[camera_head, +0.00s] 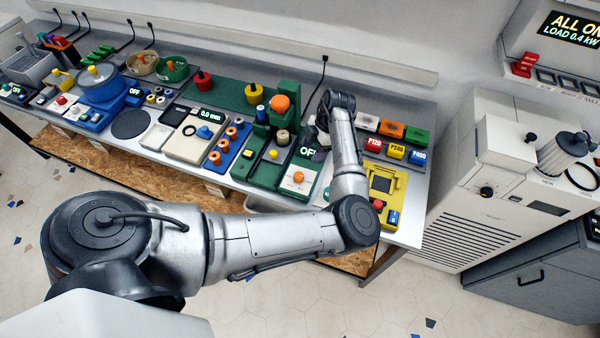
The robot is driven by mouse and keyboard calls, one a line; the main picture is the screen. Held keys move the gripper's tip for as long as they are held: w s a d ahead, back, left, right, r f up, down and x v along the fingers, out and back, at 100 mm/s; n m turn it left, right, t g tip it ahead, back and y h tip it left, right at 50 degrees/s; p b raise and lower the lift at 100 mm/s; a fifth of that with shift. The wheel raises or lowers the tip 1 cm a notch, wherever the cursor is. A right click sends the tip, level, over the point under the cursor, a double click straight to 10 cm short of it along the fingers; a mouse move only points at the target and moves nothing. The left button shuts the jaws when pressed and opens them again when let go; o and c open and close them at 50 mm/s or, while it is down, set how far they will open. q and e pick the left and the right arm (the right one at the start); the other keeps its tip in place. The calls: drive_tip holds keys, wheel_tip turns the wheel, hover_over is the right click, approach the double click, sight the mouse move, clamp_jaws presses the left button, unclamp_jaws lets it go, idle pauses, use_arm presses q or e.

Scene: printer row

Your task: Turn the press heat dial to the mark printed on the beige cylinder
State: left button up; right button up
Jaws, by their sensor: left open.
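The green press (288,122) stands near the middle of the bench, with an orange knob on top. An orange dial (298,177), seemingly the heat dial, sits on a pale panel at the front of the press, below a dark display (308,152) reading "OF", partly covered. My left gripper (317,134) is open, just right of the beige cylinder and above the display, apart from the dial. Its fingertips are small and partly hidden by the wrist. My right gripper is out of view.
Right of my forearm are red, yellow and blue labelled blocks (396,151) and a yellow meter (382,185). A beige machine (480,185) stands beyond the bench's right end.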

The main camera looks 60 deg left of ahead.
sight(299, 175)
use_arm(q)
drive_tip(key=x, duration=1.1)
drive_tip(key=shift+f, duration=0.35)
drive_tip(key=c, duration=0.9)
